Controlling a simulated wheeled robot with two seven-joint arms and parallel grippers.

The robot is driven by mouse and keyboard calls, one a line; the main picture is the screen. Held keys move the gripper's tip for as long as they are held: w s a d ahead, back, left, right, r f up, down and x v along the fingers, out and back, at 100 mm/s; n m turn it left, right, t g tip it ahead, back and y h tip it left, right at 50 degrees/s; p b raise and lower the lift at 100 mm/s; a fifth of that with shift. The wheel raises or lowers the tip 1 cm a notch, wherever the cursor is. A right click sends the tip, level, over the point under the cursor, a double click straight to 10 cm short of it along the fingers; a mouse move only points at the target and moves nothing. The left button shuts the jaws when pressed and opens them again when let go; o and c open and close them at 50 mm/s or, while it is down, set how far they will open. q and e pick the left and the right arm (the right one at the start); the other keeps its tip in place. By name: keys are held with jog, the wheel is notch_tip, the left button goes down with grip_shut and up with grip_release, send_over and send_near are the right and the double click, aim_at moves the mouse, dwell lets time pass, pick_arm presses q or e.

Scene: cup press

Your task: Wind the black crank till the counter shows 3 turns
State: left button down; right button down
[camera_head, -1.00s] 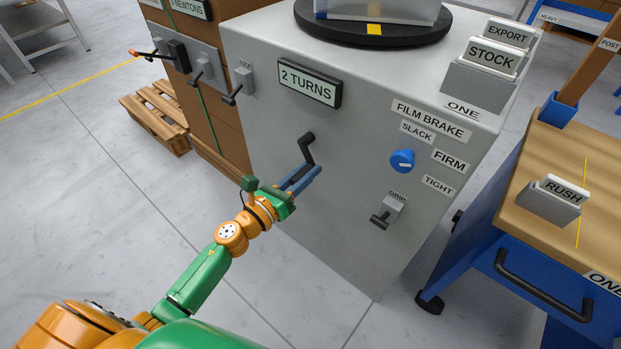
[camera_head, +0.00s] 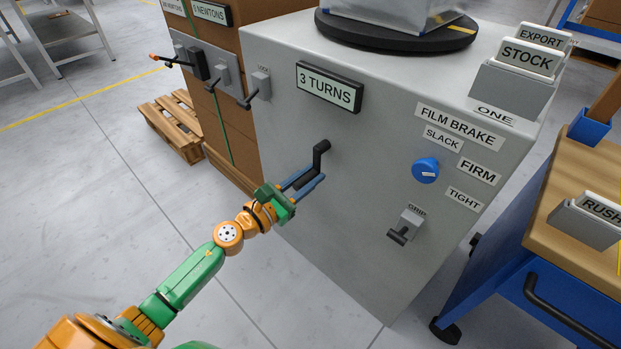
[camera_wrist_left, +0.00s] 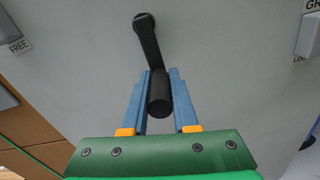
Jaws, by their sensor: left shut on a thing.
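The black crank (camera_head: 318,158) sits on the front of the grey cabinet (camera_head: 350,190), below the counter (camera_head: 329,87), which reads 3 TURNS. Its arm slants down and to the left from the hub. My left gripper (camera_head: 303,184) is shut on the crank's handle. In the left wrist view, the blue fingers (camera_wrist_left: 160,100) lie on both sides of the black handle (camera_wrist_left: 160,98), and the crank arm runs up to its hub. My right gripper is not in view.
A blue film brake knob (camera_head: 425,170) and a grip lever (camera_head: 405,227) are to the right of the crank. A lock lever (camera_head: 258,85) is at the left. A turntable (camera_head: 395,32) is on top. A blue cart (camera_head: 500,270) stands at the right.

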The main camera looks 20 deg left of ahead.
pick_arm(q)
jog(key=shift+r, duration=0.1)
jog(key=c, duration=0.7)
grip_release()
jog(key=shift+s+a, duration=0.15)
jog(key=shift+s, duration=0.2)
jog(key=b+v, duration=0.1)
jog(key=v, duration=0.5)
jog(key=shift+s, duration=0.2)
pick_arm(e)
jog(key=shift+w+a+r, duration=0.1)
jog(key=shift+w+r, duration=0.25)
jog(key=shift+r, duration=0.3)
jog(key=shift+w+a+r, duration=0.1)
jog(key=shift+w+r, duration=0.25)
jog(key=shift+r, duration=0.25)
